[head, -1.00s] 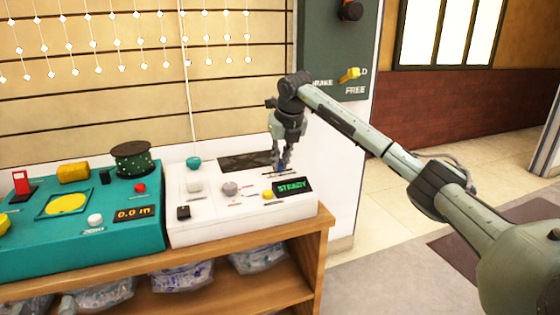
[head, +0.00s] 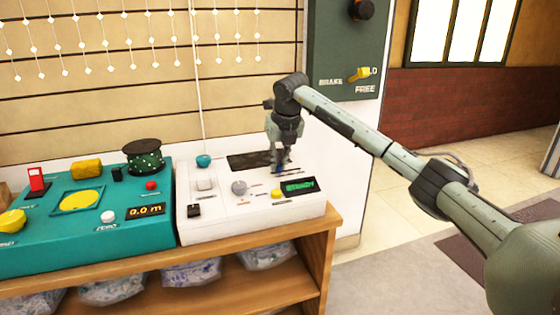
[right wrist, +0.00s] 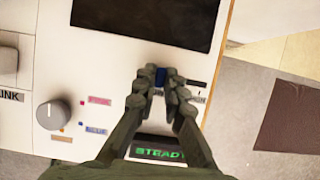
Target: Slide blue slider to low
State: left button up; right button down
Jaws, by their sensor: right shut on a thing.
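The blue slider (right wrist: 160,74) is a small blue knob on top of the white console (head: 250,229). My right gripper (head: 279,168) points down at the console and is closed around the slider; its fingertips (right wrist: 161,88) meet at the knob in the right wrist view. A dark slot shows to the right of the fingers there, and the labels beside it are partly covered. The green-lettered display (head: 298,186) reads STEADY. My left gripper is in neither view.
Open floor lies right.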

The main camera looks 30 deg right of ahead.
jog(key=c, duration=1.6)
grip_release()
jog(key=shift+w+a, duration=0.1)
jog(key=shift+a, duration=0.25)
jog(key=shift+d, duration=0.1)
jog(key=shift+r, duration=0.25)
jog(key=v, duration=1.1)
jog(key=shift+s+r, duration=0.2)
jog(key=shift+s, duration=0.15)
